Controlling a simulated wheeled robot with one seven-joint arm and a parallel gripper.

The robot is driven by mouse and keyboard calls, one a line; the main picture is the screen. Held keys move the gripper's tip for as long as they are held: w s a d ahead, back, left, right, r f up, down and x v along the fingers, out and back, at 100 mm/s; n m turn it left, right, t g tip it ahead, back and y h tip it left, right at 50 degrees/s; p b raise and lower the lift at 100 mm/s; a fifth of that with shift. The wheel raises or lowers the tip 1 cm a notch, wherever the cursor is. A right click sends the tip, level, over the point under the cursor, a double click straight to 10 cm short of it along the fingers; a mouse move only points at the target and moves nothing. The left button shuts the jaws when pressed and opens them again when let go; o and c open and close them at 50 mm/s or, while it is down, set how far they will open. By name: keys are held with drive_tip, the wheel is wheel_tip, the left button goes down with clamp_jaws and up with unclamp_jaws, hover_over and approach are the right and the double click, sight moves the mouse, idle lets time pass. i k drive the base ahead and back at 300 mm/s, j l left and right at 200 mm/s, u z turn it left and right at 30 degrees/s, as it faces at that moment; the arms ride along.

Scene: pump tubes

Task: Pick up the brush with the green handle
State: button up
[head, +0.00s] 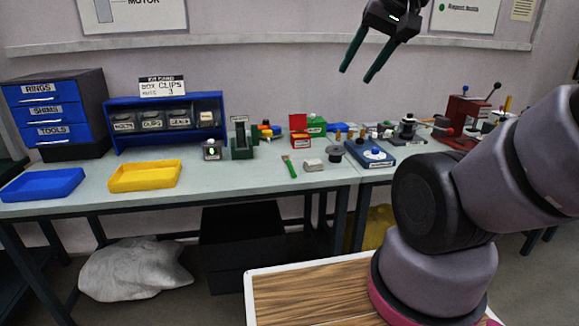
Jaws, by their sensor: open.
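A small brush with a green handle (291,170) lies on the light workbench, near the middle of its front part. Its green handle points toward the front edge and its head is toward the back. My gripper (357,77) hangs high above the bench, to the upper right of the brush in the head view. Its two dark green fingers are apart with nothing between them. The gripper is well clear of the brush, and nothing hides the brush.
A grey block (314,165) and a dark round spool (335,154) lie just right of the brush. A blue fixture (370,156) stands further right. A yellow tray (145,176) and a blue tray (42,185) sit at left. The bench is clear between the yellow tray and brush.

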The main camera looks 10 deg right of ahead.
sight(287, 158)
drive_tip(key=i+l+u, duration=0.1)
drive_tip(key=i+u, duration=0.15)
drive_tip(key=i, duration=0.2)
drive_tip(key=i+l+u, duration=0.3)
drive_tip(key=i+j, duration=0.05)
drive_tip(key=i, duration=0.05)
